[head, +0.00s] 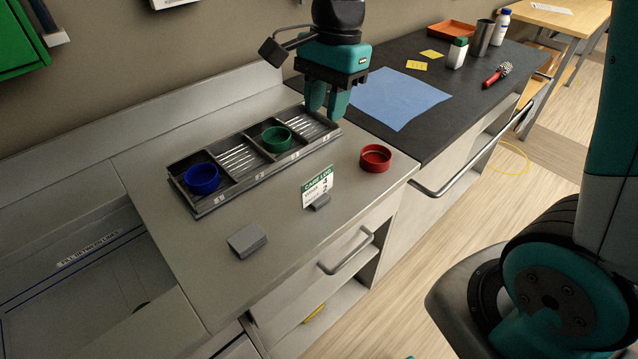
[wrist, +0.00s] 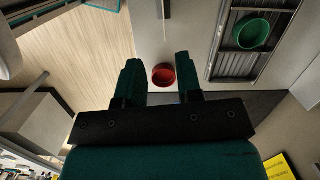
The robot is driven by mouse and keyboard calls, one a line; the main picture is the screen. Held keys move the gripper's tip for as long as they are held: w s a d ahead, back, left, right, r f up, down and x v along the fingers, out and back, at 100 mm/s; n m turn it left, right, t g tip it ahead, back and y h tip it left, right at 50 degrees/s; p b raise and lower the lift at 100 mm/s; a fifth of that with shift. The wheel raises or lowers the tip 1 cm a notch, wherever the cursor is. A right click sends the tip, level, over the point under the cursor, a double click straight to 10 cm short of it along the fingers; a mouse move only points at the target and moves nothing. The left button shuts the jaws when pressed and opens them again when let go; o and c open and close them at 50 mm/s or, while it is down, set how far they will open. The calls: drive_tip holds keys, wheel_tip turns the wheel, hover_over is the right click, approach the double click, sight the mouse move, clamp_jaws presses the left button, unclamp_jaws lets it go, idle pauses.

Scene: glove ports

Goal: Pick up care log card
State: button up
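The care log card (head: 318,187) is a small white card with a green header, upright in a grey holder (head: 320,203) near the counter's front edge. My gripper (head: 326,112) is above the right end of the compartment tray, behind and apart from the card. Its two teal fingers are spread and nothing shows between them. In the wrist view my gripper (wrist: 160,82) is open, with a red dish beyond its fingertips. The card's face cannot be made out in the wrist view.
A grey tray (head: 207,210) holds a blue dish (head: 202,178) and a green dish (head: 277,138). A red dish (head: 375,158) stands right of the card, and a grey block (head: 247,240) to its left. A sink (head: 85,265) lies at left. The counter around the card is clear.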

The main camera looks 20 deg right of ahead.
drive_tip(key=m, duration=0.1)
hover_over(317, 198)
drive_tip(key=f, duration=1.2)
drive_tip(key=shift+w+d+p, duration=0.15)
drive_tip(key=shift+d+p, duration=0.05)
drive_tip(key=shift+p, duration=0.2)
drive_tip(key=shift+a+f+p, duration=0.15)
drive_tip(key=shift+f+p, duration=0.45)
drive_tip(key=shift+f, duration=2.1)
drive_tip(key=shift+f, duration=0.2)
drive_tip(key=shift+c, duration=0.2)
clamp_jaws()
